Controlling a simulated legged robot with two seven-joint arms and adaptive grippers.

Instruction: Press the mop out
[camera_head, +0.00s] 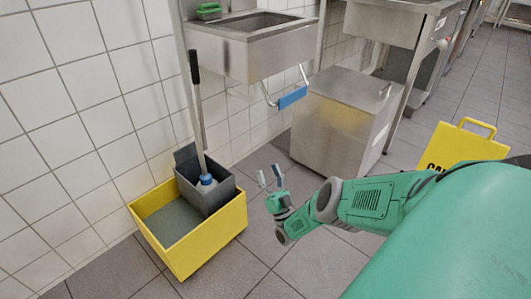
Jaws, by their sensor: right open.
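A yellow mop bucket (213,244) stands on the floor against the tiled wall, left of centre. A dark grey wringer (217,198) sits in its rear right part. The mop (206,180) stands upright in the wringer, with a blue and white piece at its lower end and a grey pole topped by a black grip (194,67). The mop head is hidden inside the wringer. My right gripper (270,176) is open and empty, to the right of the bucket and apart from it. My left gripper is not in view.
A steel sink (240,50) hangs on the wall behind the bucket, with a blue-handled metal bar (292,97) below it. A yellow caution sign (460,145) stands at right. The floor right of the bucket is clear.

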